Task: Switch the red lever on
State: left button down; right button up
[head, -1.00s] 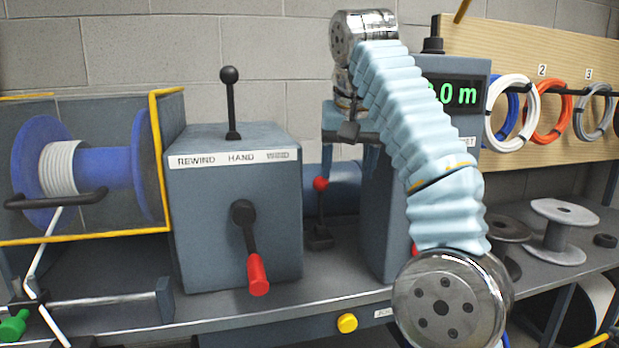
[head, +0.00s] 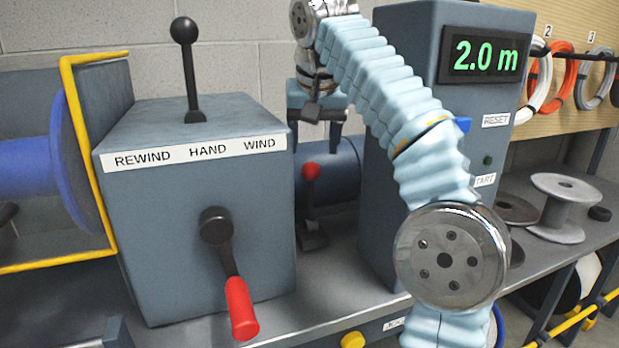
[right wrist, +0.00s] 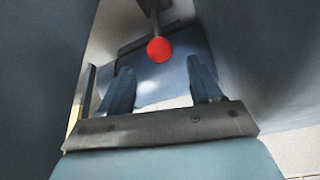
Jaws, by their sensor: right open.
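The red lever (head: 311,172) has a round red knob on a dark stem and stands roughly upright on a small base, in the gap between the grey gearbox and the display cabinet. My right gripper (head: 319,138) is open, pointing down above and slightly behind or over the knob; the exact depth is hard to tell. In the right wrist view the red knob (right wrist: 159,50) shows beyond and between the two spread fingers (right wrist: 161,88), with nothing held. The left gripper is not in view.
The grey gearbox (head: 205,250) with a black-knobbed lever (head: 188,70) and red-handled crank (head: 241,308) stands left of the gap. The display cabinet (head: 410,45), reading 2.0 m, stands right. A yellow-framed reel guard (head: 85,150) is farther left. Empty spools (head: 563,208) sit right.

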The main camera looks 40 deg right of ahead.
aim_at(310, 179)
jog(key=x, duration=1)
jog(key=shift+s, duration=0.1)
grip_shut()
